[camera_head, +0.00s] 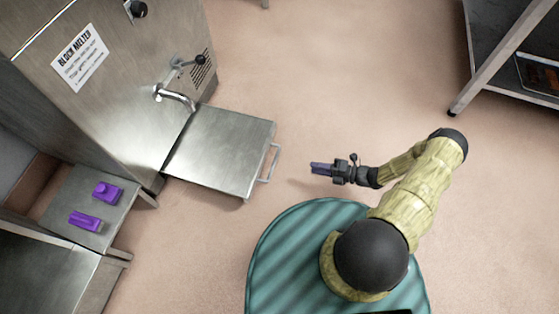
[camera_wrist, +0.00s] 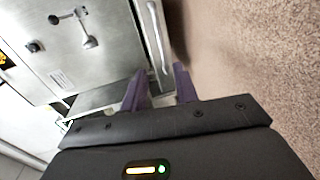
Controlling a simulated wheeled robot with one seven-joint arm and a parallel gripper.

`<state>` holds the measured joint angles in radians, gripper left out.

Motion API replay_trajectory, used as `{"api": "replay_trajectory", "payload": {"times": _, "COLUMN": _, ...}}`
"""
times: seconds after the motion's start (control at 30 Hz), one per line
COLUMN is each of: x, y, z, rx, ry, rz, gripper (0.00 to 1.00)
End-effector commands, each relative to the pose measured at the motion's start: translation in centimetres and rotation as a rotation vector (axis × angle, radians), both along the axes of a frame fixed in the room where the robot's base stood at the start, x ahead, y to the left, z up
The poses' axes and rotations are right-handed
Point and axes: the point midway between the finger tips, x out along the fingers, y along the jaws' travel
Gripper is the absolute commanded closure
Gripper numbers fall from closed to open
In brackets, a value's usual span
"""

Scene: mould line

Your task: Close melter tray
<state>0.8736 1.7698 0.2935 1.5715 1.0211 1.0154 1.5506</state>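The melter tray (camera_head: 222,150) is a flat metal tray standing out from the front of the block melter (camera_head: 110,85), below its spout. Its bar handle (camera_head: 268,164) is on the tray's right edge. My gripper (camera_head: 314,168) is to the right of the handle, with a gap of bare floor between them, and its fingers point toward the handle. In the wrist view, the purple fingers (camera_wrist: 160,88) are apart with nothing between them. The handle (camera_wrist: 158,38) shows there beyond the fingertips.
A lever valve and spout (camera_head: 175,96) stick out above the tray. Two purple items (camera_head: 86,221) lie on a metal table (camera_head: 62,205) at the left. A metal rack (camera_head: 485,60) stands at the upper right. The floor around my gripper is clear.

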Motion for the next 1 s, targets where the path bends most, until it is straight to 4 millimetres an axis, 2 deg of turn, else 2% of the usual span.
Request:
{"api": "replay_trajectory", "payload": {"times": 0.13, "x": 0.0, "y": -0.2, "z": -0.1, "rx": -0.001, "ry": -0.001, "rz": -0.008, "gripper": 0.7}}
{"api": "replay_trajectory", "payload": {"times": 0.27, "x": 0.4, "y": 0.6, "z": -0.4, "rx": -0.002, "ry": -0.002, "rz": -0.007, "gripper": 0.7}}
{"api": "replay_trajectory", "payload": {"times": 1.0, "x": 4.5, "y": 12.4, "z": -3.2, "rx": -0.002, "ry": -0.003, "rz": 0.0, "gripper": 0.7}}
